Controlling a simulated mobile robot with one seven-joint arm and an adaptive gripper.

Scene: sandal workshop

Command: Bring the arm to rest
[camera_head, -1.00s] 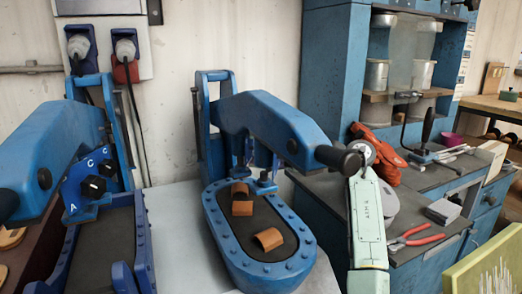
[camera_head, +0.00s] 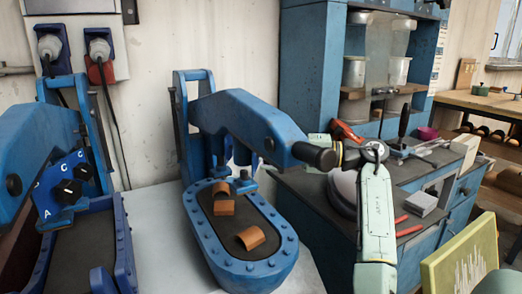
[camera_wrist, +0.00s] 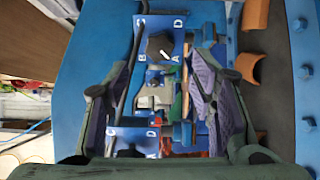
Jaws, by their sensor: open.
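My gripper shows in the wrist view (camera_wrist: 165,90) with its two dark, purple-padded fingers spread apart. No object is held between them. Beyond the fingers are blue lettered plates and a black knob. In the head view my mint-green arm (camera_head: 377,215) rises at the right of the blue press (camera_head: 245,115), and its upper end reaches left behind the press's black handle (camera_head: 318,157). The fingers cannot be made out clearly there.
A second blue press (camera_head: 45,150) stands at the left. At the right is a blue workbench (camera_head: 420,260) with red-handled pliers (camera_head: 408,232), a grey block (camera_head: 421,203) and an orange tool (camera_head: 345,131) partly covered by my arm. A green panel (camera_head: 460,255) stands in front.

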